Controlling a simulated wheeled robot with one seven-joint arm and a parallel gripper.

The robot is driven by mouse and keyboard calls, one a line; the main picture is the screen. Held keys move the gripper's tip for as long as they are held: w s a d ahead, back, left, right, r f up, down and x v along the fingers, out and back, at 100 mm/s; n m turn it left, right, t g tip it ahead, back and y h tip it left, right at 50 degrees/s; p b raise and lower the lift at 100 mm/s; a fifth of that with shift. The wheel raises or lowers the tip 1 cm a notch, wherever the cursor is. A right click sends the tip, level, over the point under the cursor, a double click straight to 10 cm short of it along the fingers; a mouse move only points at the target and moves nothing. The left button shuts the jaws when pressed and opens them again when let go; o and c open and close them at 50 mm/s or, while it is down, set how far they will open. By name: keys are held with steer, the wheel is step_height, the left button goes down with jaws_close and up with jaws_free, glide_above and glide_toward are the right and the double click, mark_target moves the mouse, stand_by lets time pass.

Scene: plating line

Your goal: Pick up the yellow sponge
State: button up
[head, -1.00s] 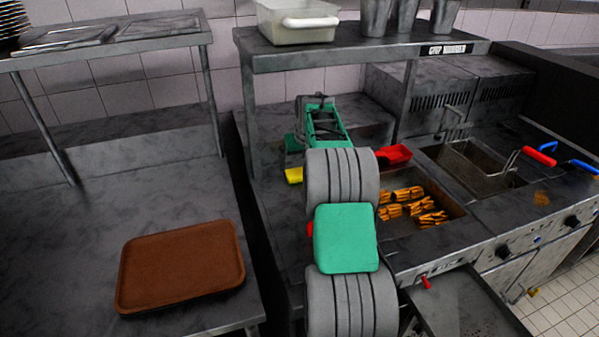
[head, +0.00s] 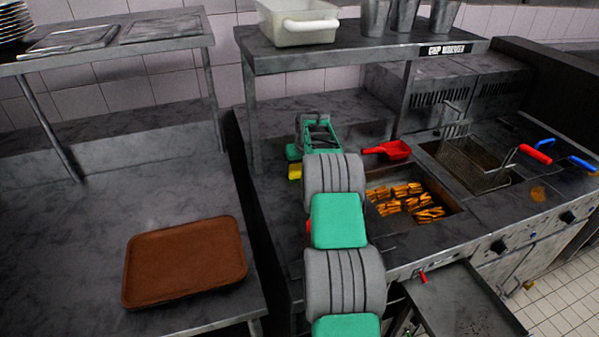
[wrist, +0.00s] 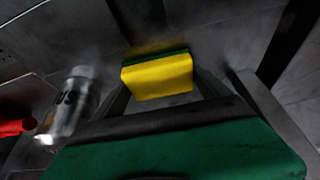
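The yellow sponge (head: 294,172) lies on the steel counter under the shelf, just below the near-left side of my gripper (head: 300,153) and partly hidden by it. In the wrist view the sponge (wrist: 158,76) shows its yellow side and a thin dark green top layer. My gripper (wrist: 160,95) has its two dark fingers apart, one on each side of the sponge. The fingers look very close to its ends; I cannot tell whether they touch it. The sponge appears to rest on the counter.
A red scoop (head: 388,150) lies right of my gripper, beside a bin of fries (head: 455,211). A blurred shaker (wrist: 68,103) stands left of the fingers in the wrist view. A shelf (head: 300,58) hangs above. A brown tray (head: 185,262) lies on the left counter.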

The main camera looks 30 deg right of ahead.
steer(key=c, duration=0.8)
steer(key=shift+r+b, duration=0.35)
steer(key=shift+r, duration=0.15)
steer(key=s+d+r+b, duration=0.1)
steer(key=s+r, duration=0.3)
steer(key=s+d+r+b, duration=0.1)
steer(key=s+r+b, duration=0.1)
steer(key=s+r, duration=0.2)
steer(key=s+d+r+b, duration=0.1)
steer(key=s+d+r, duration=0.1)
steer(key=s+r, duration=0.2)
steer(key=shift+s+b, duration=0.35)
steer(key=shift+s, duration=0.35)
